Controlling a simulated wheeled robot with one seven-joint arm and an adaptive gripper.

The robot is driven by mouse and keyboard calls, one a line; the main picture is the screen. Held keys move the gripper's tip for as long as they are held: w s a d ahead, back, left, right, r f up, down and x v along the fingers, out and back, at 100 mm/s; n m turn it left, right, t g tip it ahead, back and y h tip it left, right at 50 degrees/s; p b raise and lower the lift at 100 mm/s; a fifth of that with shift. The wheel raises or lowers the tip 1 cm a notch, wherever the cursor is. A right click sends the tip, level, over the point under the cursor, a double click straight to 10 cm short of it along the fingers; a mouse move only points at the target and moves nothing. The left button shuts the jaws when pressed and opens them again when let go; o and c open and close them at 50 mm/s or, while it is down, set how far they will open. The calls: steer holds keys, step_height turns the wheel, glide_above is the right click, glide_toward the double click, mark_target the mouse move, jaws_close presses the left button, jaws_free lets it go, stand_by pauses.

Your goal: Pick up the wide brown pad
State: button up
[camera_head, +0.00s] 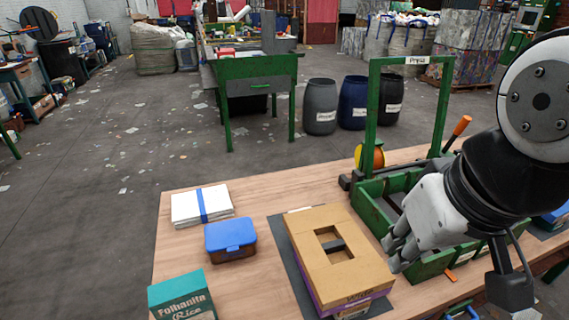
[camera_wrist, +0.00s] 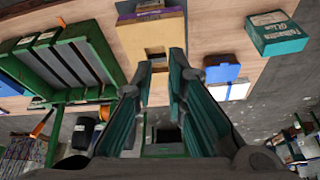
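The wide brown pad (camera_head: 357,277) looks like a flat cardboard-coloured piece with a rectangular cut-out, lying on top of a purple-sided box on a dark mat on the wooden table. A dark strip shows in the cut-out. In the wrist view the pad (camera_wrist: 128,41) is beyond my fingertips. My gripper (camera_head: 397,254) is just right of the pad in the head view and appears above table level, apart from it. In the wrist view my gripper (camera_wrist: 160,65) has its two fingers spread with nothing between them. The gap to the pad is hard to judge.
A green press frame (camera_head: 373,105) and green tray (camera_head: 372,208) stand right of the pad, close to my arm. A blue-lidded box (camera_head: 230,236), strapped white papers (camera_head: 186,208) and a teal rice box (camera_head: 182,296) are at left. Table between them is bare.

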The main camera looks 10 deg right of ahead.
steer(key=o, duration=0.4)
steer(key=shift+w+m, duration=0.3)
steer(key=shift+w, duration=0.15)
steer(key=m+g+b, duration=0.3)
steer(key=m+g, duration=0.1)
steer(key=m, duration=1.2)
glide_above(333, 244)
steer(key=f, duration=2.3)
steer(key=shift+w+d, duration=0.2)
steer(key=shift+w, duration=0.15)
steer(key=shift+s+a+f, duration=0.1)
steer(key=shift+s+f, duration=0.05)
steer(key=shift+f, duration=1.2)
steer(key=shift+s+a+f, duration=0.1)
steer(key=shift+s+f, duration=0.05)
steer(key=shift+f, duration=1.15)
